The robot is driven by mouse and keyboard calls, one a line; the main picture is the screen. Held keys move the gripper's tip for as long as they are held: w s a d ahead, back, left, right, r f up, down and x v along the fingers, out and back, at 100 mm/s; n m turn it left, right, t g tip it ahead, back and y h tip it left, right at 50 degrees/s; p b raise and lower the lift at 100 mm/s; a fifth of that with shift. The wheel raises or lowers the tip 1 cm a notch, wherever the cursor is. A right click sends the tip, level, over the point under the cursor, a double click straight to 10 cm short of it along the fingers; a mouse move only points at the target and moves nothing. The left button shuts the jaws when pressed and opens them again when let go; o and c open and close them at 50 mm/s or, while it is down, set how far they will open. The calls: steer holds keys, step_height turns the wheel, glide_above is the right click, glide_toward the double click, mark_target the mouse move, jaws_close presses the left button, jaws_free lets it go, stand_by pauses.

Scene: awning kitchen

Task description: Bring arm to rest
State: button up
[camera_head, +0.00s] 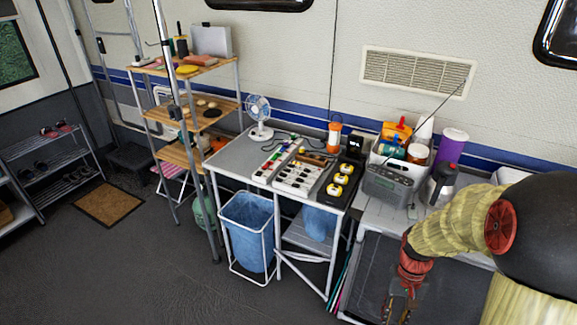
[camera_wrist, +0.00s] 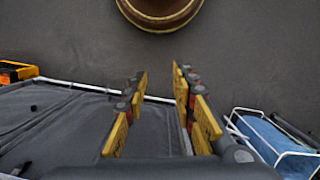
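My arm reaches down at the right of the head view, bent at the elbow in its yellow cover. My gripper (camera_head: 400,306) hangs low at the bottom edge, in front of the right-hand table. In the wrist view, my gripper (camera_wrist: 160,88) has its two yellow-padded fingers apart, with bare grey floor and a pale frame edge seen between them. Nothing is held. The fingertips are partly cut off or small in the head view.
A dark panel (camera_wrist: 62,125) in a pale frame lies close below the fingers. A blue bin (camera_head: 247,232) stands left of my gripper. Open floor (camera_head: 150,270) lies at left.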

steer(key=s+a+r+n+t, duration=0.1)
steer(key=a+r, duration=0.3)
steer(key=r, duration=0.4)
steer(key=s+a+r+n+t+b, duration=0.1)
steer(key=s+a+r+t, duration=0.3)
steer(key=r, duration=0.4)
steer(key=s+a+r+n+t, duration=0.1)
steer(key=s+a+r+t, duration=0.1)
steer(key=a+r, duration=0.3)
step_height(320, 180, up, 4)
steer(key=shift+s+f+n+t+h, duration=0.25)
steer(key=shift+s+n+t+h, duration=0.05)
steer(key=shift+s+n, duration=0.1)
